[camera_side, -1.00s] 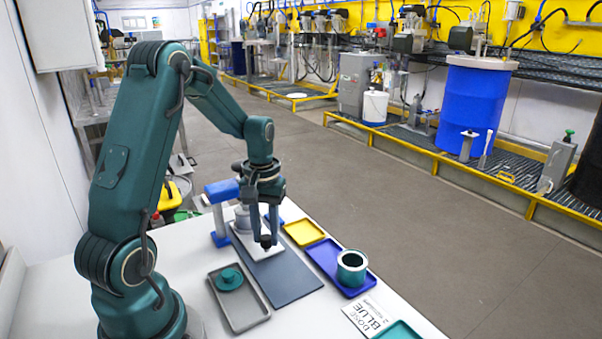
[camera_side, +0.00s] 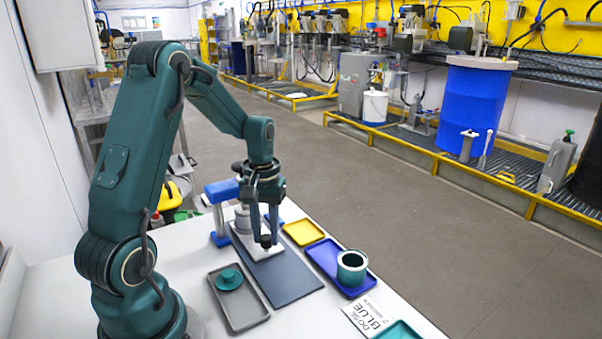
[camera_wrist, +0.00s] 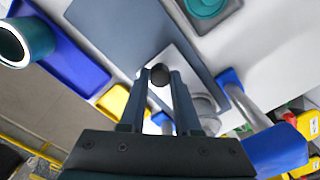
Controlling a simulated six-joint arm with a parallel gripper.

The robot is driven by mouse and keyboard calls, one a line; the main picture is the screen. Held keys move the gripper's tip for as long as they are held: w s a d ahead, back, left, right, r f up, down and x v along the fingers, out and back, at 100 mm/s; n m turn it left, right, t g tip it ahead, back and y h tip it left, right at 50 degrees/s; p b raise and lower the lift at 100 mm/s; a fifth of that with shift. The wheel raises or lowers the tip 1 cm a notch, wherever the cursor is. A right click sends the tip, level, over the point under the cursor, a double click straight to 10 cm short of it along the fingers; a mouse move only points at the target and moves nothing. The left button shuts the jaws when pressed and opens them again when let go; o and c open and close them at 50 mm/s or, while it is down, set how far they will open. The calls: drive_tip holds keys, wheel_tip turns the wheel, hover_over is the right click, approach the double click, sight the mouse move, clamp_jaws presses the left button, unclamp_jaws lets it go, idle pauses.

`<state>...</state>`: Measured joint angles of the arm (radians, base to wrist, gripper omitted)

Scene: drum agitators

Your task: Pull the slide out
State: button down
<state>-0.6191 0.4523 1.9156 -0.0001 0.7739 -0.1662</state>
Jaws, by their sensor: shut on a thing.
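The slide is a light plate (camera_side: 271,254) on a dark grey base board (camera_side: 290,281); it also shows in the wrist view (camera_wrist: 185,69). A small dark knob (camera_wrist: 159,75) stands at the plate's front part. My gripper (camera_side: 266,242) points down over the plate, with its fingertips shut on the knob. The wrist view shows my gripper's two fingers (camera_wrist: 158,88) on either side of the knob. Behind it stands a blue and grey stand (camera_side: 221,191), with a grey cylinder partly hidden by my gripper.
A grey tray (camera_side: 247,322) with a teal lid (camera_side: 229,279) lies left of the board. To the right are a yellow tray (camera_side: 304,232), a blue tray (camera_side: 331,271) holding a teal can (camera_side: 352,267), a "DOSE BLUE" card (camera_side: 368,316) and a teal tray (camera_side: 399,330). The board's front is clear.

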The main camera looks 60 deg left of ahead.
drive_tip(key=shift+d, duration=0.1)
idle(0.5)
drive_tip(key=d, duration=1.1)
drive_tip(key=shift+d, duration=0.2)
drive_tip(key=c, duration=0.6)
unclamp_jaws()
drive_tip(key=shift+r, duration=2.6)
